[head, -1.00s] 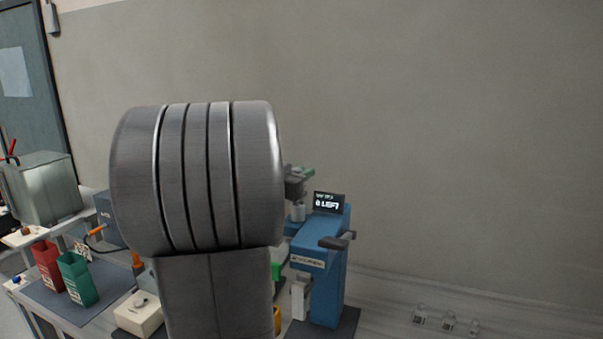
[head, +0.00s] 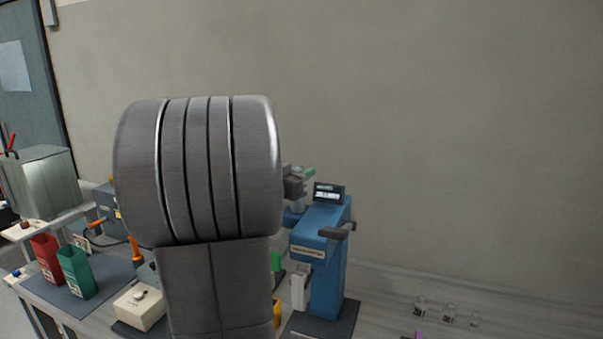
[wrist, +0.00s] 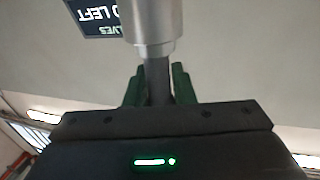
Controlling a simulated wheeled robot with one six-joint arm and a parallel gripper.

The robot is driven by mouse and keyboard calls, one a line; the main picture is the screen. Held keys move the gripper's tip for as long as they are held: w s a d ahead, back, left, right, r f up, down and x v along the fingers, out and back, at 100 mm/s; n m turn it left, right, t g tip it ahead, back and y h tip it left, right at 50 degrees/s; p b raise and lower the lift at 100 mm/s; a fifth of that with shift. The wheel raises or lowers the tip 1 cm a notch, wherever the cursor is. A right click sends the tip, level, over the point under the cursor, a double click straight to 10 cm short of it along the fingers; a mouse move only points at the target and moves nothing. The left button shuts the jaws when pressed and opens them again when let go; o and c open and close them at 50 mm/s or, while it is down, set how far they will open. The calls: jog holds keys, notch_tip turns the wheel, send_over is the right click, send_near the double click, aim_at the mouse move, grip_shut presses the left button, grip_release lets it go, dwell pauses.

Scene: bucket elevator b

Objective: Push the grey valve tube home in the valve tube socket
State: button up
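The grey valve tube (wrist: 150,30) shows in the wrist view as a silvery cylinder with a narrower dark stem. The green fingers of my gripper (wrist: 158,85) stand on either side of the stem and appear shut on it. The wrist picture is upside down, so the cylinder hangs below the fingers. In the head view my gripper (head: 300,172) is partly hidden behind my arm, beside the blue machine (head: 322,250). The tube (head: 297,206) looks upright above a blue ledge of the machine. The valve tube socket and the tube's lower end are not clearly visible.
Red (head: 46,260) and green (head: 76,271) bins stand at left. Several small clear items (head: 448,312) lie at right. My arm blocks the middle.

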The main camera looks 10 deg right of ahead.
jog(key=o, duration=0.3)
jog(key=shift+o, duration=0.2)
jog(key=shift+a, duration=0.1)
jog(key=b+v, duration=0.2)
jog(key=v, duration=1.1)
jog(key=shift+s+a, duration=0.2)
jog(key=shift+s, duration=0.15)
jog(key=p+x, duration=0.2)
jog(key=x, duration=1.2)
jog(key=shift+a+r, duration=0.1)
jog(key=shift+r, duration=0.25)
jog(key=shift+f, duration=0.15)
